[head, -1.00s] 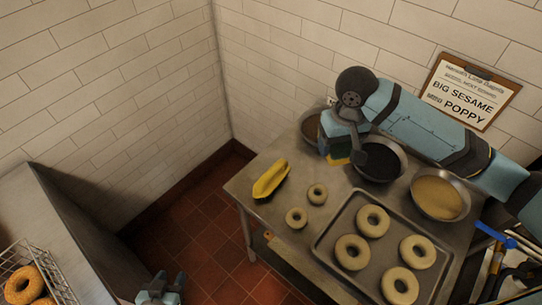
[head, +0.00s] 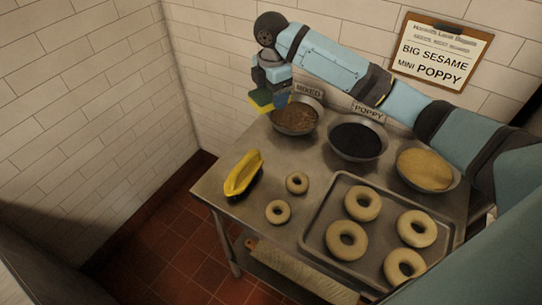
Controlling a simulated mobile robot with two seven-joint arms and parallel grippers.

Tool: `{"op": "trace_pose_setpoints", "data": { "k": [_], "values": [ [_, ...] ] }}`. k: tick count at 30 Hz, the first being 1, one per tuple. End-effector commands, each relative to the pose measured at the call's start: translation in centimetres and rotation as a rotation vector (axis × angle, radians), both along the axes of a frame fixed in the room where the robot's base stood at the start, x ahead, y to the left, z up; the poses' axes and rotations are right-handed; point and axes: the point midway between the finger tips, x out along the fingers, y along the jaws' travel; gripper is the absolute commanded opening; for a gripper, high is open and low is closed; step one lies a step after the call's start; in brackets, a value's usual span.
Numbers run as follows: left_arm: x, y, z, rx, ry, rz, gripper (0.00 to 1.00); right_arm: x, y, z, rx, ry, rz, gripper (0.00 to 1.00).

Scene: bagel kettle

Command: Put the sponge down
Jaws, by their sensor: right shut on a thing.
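The sponge (head: 261,99), green and yellow, is held in my right gripper (head: 272,92) in the head view. The gripper is shut on it, just left of the bowl labelled MIXED (head: 296,117), near the table's back left corner. The sponge appears to be above the metal table (head: 228,192); the gap beneath it is hard to judge. Part of the sponge is hidden by the fingers. My left gripper is not in view.
A bowl of dark seeds (head: 358,141) and a bowl of pale seeds (head: 425,170) stand along the back. A yellow brush-like object (head: 243,174) lies at the left edge. Two small bagels (head: 297,182) lie beside a tray (head: 312,236) of larger bagels. Bare table lies around the small bagels.

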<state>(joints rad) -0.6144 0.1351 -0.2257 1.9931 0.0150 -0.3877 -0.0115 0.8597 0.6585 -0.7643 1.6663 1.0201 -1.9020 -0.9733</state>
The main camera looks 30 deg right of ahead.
Motion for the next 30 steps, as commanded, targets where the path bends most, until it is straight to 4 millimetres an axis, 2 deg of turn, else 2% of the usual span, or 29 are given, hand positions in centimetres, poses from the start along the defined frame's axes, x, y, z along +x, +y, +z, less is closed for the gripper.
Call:
{"op": "trace_pose_setpoints", "data": {
  "k": [1, 6, 11, 14, 17, 27, 30],
  "values": [
    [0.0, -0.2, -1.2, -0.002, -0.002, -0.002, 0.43, 0.7, -0.3, -0.8, 0.002, -0.001, 0.074, 0.49],
    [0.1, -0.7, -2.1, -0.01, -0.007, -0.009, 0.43, 2.2, -1.2, -1.1, 0.007, 0.001, 0.301, 0.49],
    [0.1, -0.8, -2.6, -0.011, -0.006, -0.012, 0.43, 2.8, -1.6, -1.2, 0.011, 0.003, 0.414, 0.49],
    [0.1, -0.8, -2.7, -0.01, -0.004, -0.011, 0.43, 2.9, -1.7, -1.8, 0.012, 0.004, 0.441, 0.49],
    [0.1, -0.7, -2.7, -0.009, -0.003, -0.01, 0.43, 2.9, -1.7, -3.8, 0.013, 0.007, 0.446, 0.49],
    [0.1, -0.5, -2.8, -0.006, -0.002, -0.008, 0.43, 2.8, -1.7, -12.8, 0.011, 0.008, 0.442, 0.49],
    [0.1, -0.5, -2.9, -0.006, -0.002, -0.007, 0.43, 2.8, -1.7, -14.9, 0.012, 0.006, 0.444, 0.49]
  ]
}}
